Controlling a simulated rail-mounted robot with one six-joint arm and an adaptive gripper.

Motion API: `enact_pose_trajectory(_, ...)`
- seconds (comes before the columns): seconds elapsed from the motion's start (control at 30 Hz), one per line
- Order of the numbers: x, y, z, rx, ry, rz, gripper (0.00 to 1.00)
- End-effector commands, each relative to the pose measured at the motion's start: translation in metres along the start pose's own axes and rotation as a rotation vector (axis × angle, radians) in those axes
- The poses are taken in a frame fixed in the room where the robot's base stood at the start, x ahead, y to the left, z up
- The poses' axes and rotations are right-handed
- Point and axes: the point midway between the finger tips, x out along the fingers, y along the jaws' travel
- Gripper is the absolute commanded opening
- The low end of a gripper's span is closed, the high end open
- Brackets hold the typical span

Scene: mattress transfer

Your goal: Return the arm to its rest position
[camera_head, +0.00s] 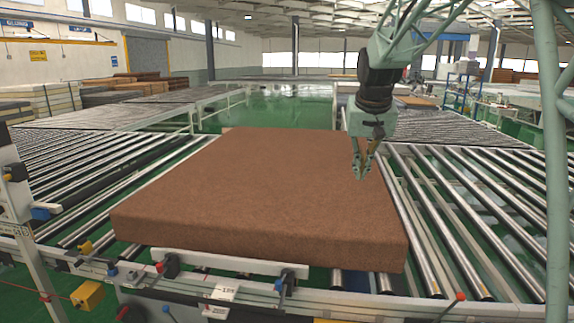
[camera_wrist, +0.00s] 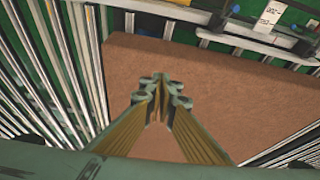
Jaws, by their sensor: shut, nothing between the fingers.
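My gripper (camera_head: 362,172) hangs from my arm over the right part of a large brown mattress (camera_head: 255,190) in the head view. Its fingers point down and are shut with nothing between them. In the wrist view the gripper (camera_wrist: 161,88) shows with its fingertips together, and the brown mattress (camera_wrist: 230,85) lies below and beyond it. The mattress lies flat on the roller conveyor. The gap between fingertips and mattress is hard to judge, but no contact is clear.
Roller conveyors flank the mattress on the left (camera_head: 70,160) and right (camera_head: 470,190). A pale stop bar (camera_head: 228,263) stands at the mattress's near edge. A pale green vertical post (camera_head: 557,180) stands at the right. Stacked boards (camera_head: 45,95) lie at the far left.

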Motion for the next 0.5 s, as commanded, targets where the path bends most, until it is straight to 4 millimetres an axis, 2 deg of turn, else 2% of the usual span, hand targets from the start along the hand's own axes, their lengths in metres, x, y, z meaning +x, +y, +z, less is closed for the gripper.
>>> enact_pose_trajectory(0.1, -0.021, 0.002, 0.019, -0.004, -0.001, -0.001, 0.00)
enact_pose_trajectory(0.5, -0.080, 0.010, 0.085, -0.017, -0.010, -0.006, 0.00)
